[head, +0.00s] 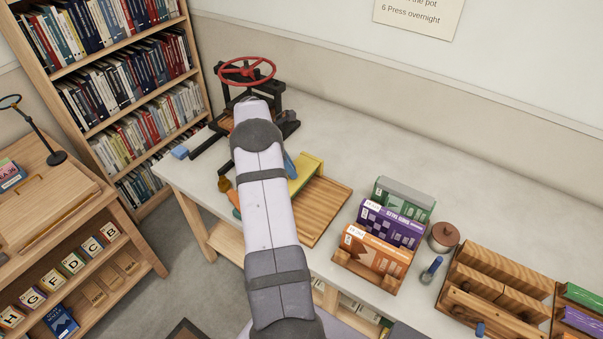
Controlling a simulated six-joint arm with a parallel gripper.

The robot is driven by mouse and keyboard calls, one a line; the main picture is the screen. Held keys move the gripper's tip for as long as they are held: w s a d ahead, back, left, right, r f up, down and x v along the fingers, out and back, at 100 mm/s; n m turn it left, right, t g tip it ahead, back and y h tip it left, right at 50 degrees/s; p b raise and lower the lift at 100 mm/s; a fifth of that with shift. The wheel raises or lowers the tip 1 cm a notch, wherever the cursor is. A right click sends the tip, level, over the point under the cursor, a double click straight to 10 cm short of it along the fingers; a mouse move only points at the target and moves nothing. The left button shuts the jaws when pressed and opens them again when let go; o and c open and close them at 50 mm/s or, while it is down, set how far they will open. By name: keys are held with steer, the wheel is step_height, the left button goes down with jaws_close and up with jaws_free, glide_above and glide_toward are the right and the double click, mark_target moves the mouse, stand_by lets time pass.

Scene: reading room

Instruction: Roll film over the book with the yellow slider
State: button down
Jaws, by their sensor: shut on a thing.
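A yellow piece (308,172), perhaps the slider, shows at the right side of my arm, at the upper left edge of a flat wooden board (322,210). A small blue thing (289,166) shows between the yellow piece and my arm; I cannot tell what it is. An orange thing (233,198) peeks out left of my arm. My arm crosses the middle of the view and covers most of this work spot. My gripper is hidden behind it. I cannot make out the film or the book to be covered.
A black press with a red wheel (247,71) stands at the table's back left. Right of the board are a wooden rack (367,273) with green, purple and orange boxes, a brown lidded pot (444,237) and a slotted wooden holder (498,283). The back of the table (400,150) is clear.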

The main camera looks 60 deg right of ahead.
steer(key=shift+w+r, duration=0.1)
steer(key=shift+w, duration=1.6)
steer(key=c, duration=1.6)
jaws_free()
steer(key=shift+b+v, duration=1.35)
steer(key=shift+v, duration=2.25)
